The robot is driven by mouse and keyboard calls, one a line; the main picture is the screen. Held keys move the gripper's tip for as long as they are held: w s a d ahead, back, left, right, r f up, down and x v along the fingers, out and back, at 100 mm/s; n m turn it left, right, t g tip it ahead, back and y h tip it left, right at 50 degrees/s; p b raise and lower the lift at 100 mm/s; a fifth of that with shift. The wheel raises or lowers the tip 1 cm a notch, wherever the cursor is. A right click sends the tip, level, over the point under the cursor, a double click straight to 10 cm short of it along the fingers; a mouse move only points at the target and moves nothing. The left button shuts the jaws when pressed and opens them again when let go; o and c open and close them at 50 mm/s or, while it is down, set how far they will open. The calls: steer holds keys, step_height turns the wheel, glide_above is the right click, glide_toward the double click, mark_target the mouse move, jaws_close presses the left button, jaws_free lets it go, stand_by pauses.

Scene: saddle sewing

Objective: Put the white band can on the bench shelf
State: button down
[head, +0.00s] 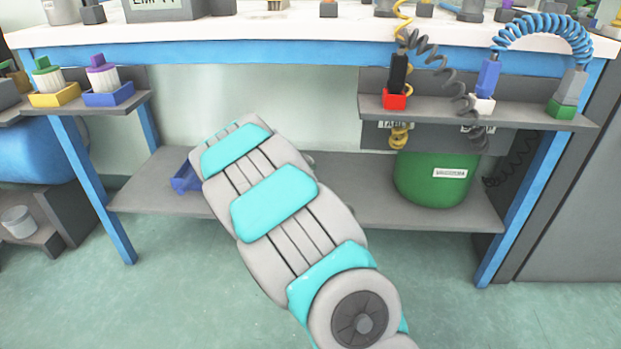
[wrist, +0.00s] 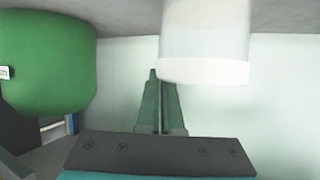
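The white can (wrist: 205,38) shows large in the wrist view, which is upside down. It stands on the grey bench shelf (wrist: 125,18), with a paler band at its free end. Its far end is cut off by the frame edge. My gripper (wrist: 157,76) is beside the can's banded end, its two greenish fingers close together with nothing visible between them. The can covers part of one fingertip. In the head view my arm hides the gripper and the can; the shelf (head: 425,212) shows on both sides of the arm.
A green bin (head: 437,178) stands on the shelf to the right, and also shows in the wrist view (wrist: 48,65). A blue tray (head: 184,178) sits on the shelf left of my arm. Above hang a right side shelf (head: 480,113) and the white bench top (head: 290,28).

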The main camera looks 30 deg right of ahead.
steer(key=shift+d+f+b, duration=0.15)
steer(key=shift+f+b, duration=0.25)
steer(key=shift+f, duration=0.5)
steer(key=shift+d+f+b, duration=0.15)
steer(key=shift+f+b, duration=0.2)
steer(key=shift+f, duration=0.55)
steer(key=shift+f, duration=0.15)
steer(key=c, duration=1.1)
jaws_free()
